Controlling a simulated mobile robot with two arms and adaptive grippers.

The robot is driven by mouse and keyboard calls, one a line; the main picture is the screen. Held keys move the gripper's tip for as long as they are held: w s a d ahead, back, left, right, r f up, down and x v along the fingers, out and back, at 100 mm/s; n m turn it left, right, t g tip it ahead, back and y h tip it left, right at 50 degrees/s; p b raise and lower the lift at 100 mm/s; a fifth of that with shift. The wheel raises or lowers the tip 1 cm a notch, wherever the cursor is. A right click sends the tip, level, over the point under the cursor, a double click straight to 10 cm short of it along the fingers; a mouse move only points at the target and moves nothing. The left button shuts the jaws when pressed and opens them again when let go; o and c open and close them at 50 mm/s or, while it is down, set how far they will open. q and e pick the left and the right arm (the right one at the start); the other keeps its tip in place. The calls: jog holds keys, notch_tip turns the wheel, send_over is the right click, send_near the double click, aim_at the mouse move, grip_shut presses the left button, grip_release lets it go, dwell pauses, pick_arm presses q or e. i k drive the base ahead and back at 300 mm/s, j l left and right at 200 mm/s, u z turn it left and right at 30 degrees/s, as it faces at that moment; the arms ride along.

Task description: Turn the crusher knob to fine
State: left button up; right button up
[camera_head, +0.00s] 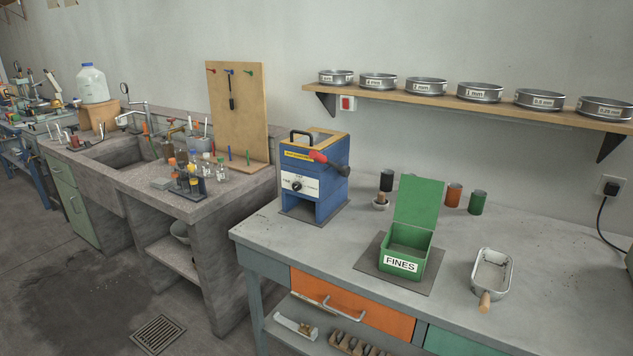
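The crusher (317,178) is a blue box-shaped machine with a black top handle, standing on a dark mat at the left end of the grey bench. Its black knob (296,185) sits on a white label plate on the front face. The plate's lettering and the knob's setting are too small to read. Neither of my grippers shows in the head view.
An open green box marked FINES (401,265) stands on a mat (366,262) right of the crusher. A metal scoop (492,272) lies farther right. Several sieves line the wall shelf (440,95). A concrete sink counter (215,204) stands left.

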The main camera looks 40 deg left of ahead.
aim_at(295, 186)
jog(key=u, duration=1.3)
jog(key=i+j, duration=0.35)
jog(key=j, duration=0.25)
